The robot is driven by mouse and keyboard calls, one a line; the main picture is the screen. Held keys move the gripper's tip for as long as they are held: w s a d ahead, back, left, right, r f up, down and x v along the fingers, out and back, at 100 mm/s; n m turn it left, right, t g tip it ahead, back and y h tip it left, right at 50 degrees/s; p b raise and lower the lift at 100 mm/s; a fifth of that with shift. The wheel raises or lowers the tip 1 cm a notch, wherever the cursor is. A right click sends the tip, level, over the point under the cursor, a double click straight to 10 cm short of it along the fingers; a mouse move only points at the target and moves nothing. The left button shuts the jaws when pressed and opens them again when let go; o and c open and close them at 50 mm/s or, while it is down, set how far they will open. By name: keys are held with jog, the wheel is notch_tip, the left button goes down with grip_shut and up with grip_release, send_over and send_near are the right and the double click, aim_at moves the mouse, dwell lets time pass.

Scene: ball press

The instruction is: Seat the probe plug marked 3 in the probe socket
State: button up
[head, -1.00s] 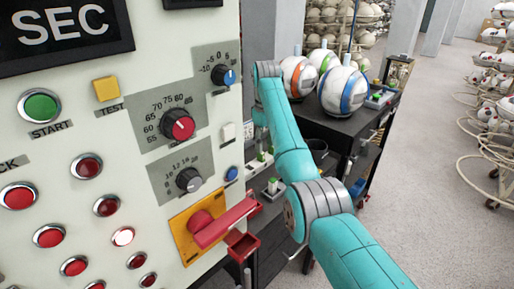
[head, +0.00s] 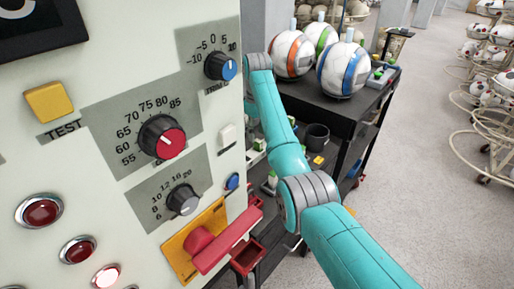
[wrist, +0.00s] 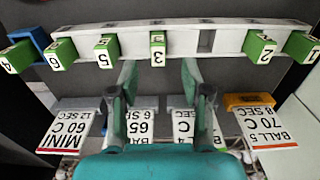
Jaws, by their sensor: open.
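The green plug marked 3 (wrist: 157,50) stands in a pale rack (wrist: 205,40) in the wrist view, its numbered face toward me. My gripper (wrist: 158,72) is open and empty. Its two fingers are spread on either side of the line to plug 3, short of it and apart from it. Other green plugs marked 5 (wrist: 106,49), 6 (wrist: 60,55), 2 (wrist: 259,48) and 1 (wrist: 301,47) stand along the rack, with an empty slot between 3 and 2. In the head view my gripper is hidden behind the panel, and I cannot pick out the probe socket.
A plug marked 4 (wrist: 18,58) lies at the far left by a blue block. Cards such as BALL 5 (wrist: 268,125) stand below the rack. The control panel (head: 100,110) fills the head view's left; a black cart (head: 345,122) carries balls (head: 342,70).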

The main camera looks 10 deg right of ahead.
aim_at(258, 141)
jog(key=shift+s+d+f, duration=0.1)
jog(key=shift+d+f, duration=0.05)
jog(key=shift+f, duration=1.1)
jog(key=shift+s+d+f, duration=0.1)
jog(key=shift+f, duration=1.1)
grip_shut()
